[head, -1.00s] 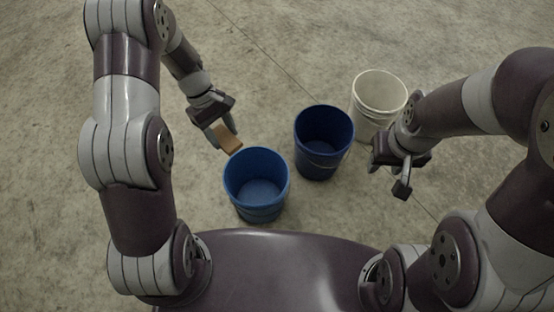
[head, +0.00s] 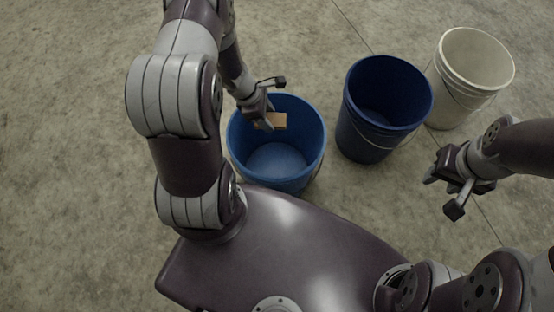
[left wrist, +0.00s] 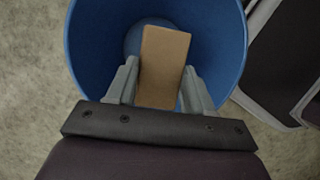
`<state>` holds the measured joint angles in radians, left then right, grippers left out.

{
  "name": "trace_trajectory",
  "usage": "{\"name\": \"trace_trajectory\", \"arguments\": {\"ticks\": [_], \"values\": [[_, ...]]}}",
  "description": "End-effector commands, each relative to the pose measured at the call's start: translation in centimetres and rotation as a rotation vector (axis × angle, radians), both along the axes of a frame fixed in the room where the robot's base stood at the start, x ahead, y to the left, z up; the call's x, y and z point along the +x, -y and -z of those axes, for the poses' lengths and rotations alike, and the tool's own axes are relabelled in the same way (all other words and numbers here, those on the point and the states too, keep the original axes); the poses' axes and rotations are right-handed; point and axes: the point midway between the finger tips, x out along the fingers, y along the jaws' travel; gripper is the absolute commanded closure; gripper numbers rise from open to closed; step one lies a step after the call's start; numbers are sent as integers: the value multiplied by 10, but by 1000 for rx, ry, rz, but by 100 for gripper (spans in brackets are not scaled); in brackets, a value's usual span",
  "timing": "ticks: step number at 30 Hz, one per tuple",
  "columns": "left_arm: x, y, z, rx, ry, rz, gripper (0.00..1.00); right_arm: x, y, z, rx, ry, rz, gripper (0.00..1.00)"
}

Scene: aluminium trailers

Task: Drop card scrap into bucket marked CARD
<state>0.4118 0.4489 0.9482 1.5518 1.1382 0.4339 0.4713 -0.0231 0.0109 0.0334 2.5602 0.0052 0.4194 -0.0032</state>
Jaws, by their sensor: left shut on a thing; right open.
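The card scrap (head: 271,121) is a small flat brown piece. My left gripper (head: 264,117) is shut on it, over the far inner side of the nearest blue bucket (head: 310,165). In the left wrist view the card (left wrist: 163,62) sits between the two fingers (left wrist: 158,85), above the open mouth of the blue bucket (left wrist: 85,45). My right gripper (head: 453,190) is open and empty, above the floor at right. No CARD marking can be read on any bucket.
A darker blue bucket (head: 358,142) stands right of the nearest one, and a white bucket (head: 448,104) stands behind it at the upper right. Both have wire handles. The concrete floor (head: 80,100) at left is clear.

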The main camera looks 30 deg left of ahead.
Motion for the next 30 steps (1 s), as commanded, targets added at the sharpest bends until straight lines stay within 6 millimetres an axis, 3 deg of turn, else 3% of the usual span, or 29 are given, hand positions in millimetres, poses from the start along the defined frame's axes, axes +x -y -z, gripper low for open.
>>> {"name": "trace_trajectory", "arguments": {"ticks": [13,22,23,25,30], "values": [[0,0,56,-1,1,-2,76,0,0,53,0,0,0,57],[0,0,58,-1,1,-2,76,0,0,54,0,0,0,57],[0,0,58,-1,1,-1,45,0,0,54,0,0,0,57],[0,0,58,-1,1,-1,22,0,0,54,0,0,0,57],[0,0,58,-1,1,-1,19,0,0,54,0,0,0,57]]}}
